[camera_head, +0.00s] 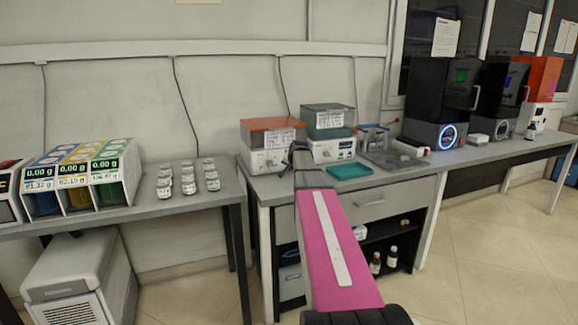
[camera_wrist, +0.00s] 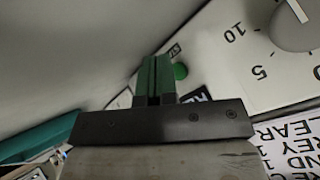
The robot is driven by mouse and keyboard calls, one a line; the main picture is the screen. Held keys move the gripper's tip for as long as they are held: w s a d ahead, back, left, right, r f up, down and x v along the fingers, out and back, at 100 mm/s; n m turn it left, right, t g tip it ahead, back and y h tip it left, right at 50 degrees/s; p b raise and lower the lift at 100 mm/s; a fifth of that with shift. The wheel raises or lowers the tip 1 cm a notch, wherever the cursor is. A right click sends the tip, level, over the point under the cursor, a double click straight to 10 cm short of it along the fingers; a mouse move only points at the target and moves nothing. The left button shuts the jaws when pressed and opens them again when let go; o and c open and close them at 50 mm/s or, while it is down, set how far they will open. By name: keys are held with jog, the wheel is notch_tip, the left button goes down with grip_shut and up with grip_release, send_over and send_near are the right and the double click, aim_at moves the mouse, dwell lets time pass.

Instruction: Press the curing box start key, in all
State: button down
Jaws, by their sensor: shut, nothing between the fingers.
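Two small curing boxes stand on the right bench, one with an orange hood (camera_head: 268,125) and one with a green hood (camera_head: 328,112). My gripper (camera_head: 295,150) is at the right end of the orange-hooded box's front and hides part of it. In the wrist view, my shut green fingers (camera_wrist: 155,78) are empty, beside a round green key (camera_wrist: 180,71) on a white panel (camera_wrist: 225,70). A dial (camera_wrist: 296,22) sits on this panel. I cannot tell whether the fingertips touch the panel; the key is partly behind them.
A teal tray (camera_head: 349,171) lies in front of the green-hooded box; its rim shows in the wrist view (camera_wrist: 40,142). A printed label (camera_wrist: 292,140) is close to my gripper. Dark machines (camera_head: 440,95) stand farther right. Small jars (camera_head: 188,180) stand on the left bench.

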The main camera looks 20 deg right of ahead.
jog(key=shift+w, duration=0.35)
jog(key=shift+w, duration=0.4)
dwell(0.7)
jog(key=shift+s, duration=0.8)
jog(key=shift+s, duration=0.15)
jog(key=shift+s+d, duration=0.1)
jog(key=shift+s, duration=2.3)
jog(key=shift+d, duration=0.1)
